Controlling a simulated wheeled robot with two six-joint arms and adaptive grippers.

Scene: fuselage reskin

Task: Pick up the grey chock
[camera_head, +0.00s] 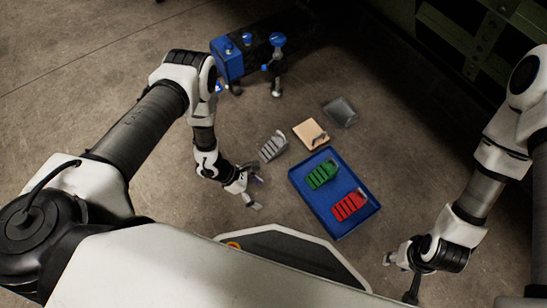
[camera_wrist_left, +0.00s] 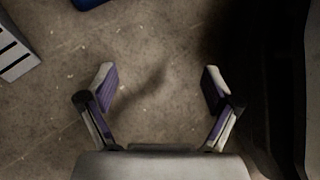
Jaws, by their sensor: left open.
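The grey chock (camera_head: 272,147), a ribbed wedge, lies on the floor left of the blue tray in the head view. In the left wrist view, part of the chock (camera_wrist_left: 14,52) shows at the left edge, cut off by the frame. My left gripper (camera_head: 256,192) is open and empty, just below the chock in the head view and apart from it. Its two spread fingers (camera_wrist_left: 160,88) have only bare floor between them in the wrist view. My right gripper (camera_head: 399,277) is at the lower right, far from the chock; its jaw opening is unclear.
A blue tray (camera_head: 333,225) holds a green chock (camera_head: 321,174) and a red chock (camera_head: 349,205). A tan block (camera_head: 310,134) and a dark grey translucent piece (camera_head: 341,112) lie above it. A blue and black machine (camera_head: 228,62) stands further back. Floor around the grey chock's left is clear.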

